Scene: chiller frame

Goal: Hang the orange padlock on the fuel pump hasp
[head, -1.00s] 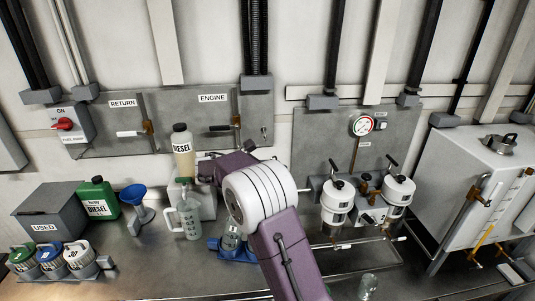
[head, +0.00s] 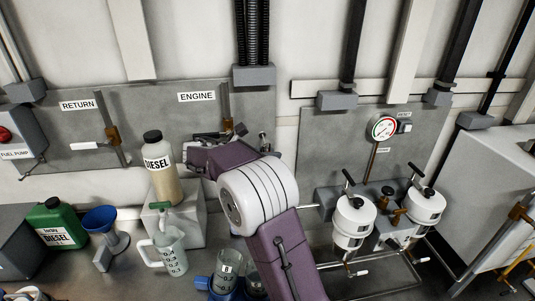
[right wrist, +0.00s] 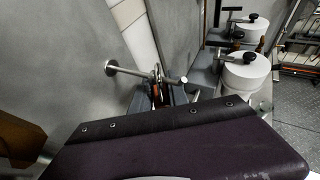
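A small orange item (right wrist: 157,92), likely the padlock, shows in the right wrist view between the dark fingers of my right gripper (right wrist: 160,97), just below a metal peg (right wrist: 145,74) on the wall. A shackle-like loop is around or beside the peg. Whether the fingers touch the orange body is unclear. In the head view my right gripper (head: 225,134) is in front of the ENGINE panel, and I cannot make out the padlock. The fuel pump switch box (head: 18,125) with its red knob is cut off at the left edge. Its hasp is not discernible. My left gripper is out of view.
The RETURN lever (head: 90,145) sticks out left of the gripper. A diesel bottle (head: 160,165) on a block, a jug (head: 168,248), a blue funnel (head: 102,222) and a green can (head: 55,225) stand below. White filter housings (head: 352,220) are at right.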

